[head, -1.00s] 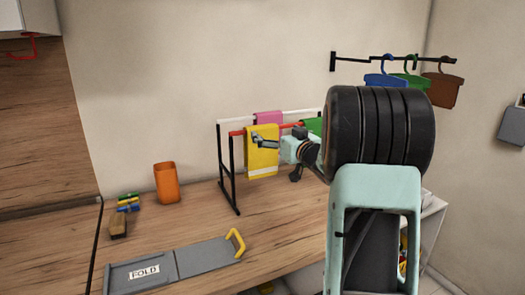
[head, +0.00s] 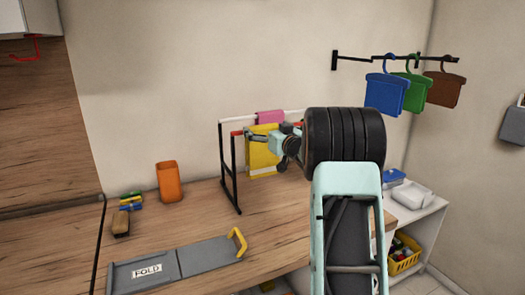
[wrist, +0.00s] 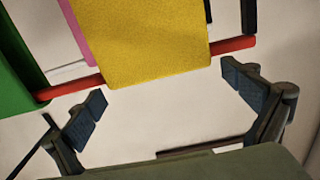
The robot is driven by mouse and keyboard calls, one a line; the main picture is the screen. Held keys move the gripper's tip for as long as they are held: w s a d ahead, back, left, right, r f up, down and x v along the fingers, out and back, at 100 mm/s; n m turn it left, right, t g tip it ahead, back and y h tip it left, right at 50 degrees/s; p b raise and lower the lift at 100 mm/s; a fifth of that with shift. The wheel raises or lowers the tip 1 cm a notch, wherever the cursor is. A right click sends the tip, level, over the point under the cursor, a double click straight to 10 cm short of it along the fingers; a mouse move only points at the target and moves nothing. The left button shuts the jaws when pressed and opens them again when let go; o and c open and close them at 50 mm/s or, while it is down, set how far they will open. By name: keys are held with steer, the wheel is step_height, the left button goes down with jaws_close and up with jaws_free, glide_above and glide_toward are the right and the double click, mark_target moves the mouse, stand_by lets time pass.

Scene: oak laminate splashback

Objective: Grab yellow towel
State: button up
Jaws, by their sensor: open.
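The yellow towel (head: 262,163) hangs over the red bar of a drying rack on the counter. In the wrist view the towel (wrist: 155,40) fills the upper middle, with the red bar (wrist: 235,45) showing on both sides of it. My gripper (wrist: 170,103) is open and empty, one finger toward each side of the towel's near edge. The fingers look short of the cloth, with no contact visible. In the head view my gripper (head: 268,137) is in front of the towel's upper part and hides some of it.
A pink towel (head: 270,117) hangs on the white bar behind. A green towel (wrist: 20,70) hangs beside the yellow one in the wrist view. An orange container (head: 169,182) and a grey folding board (head: 205,257) are on the counter, left of the rack (head: 228,172).

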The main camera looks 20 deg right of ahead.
steer(key=c, duration=1.5)
steer(key=shift+r, duration=0.2)
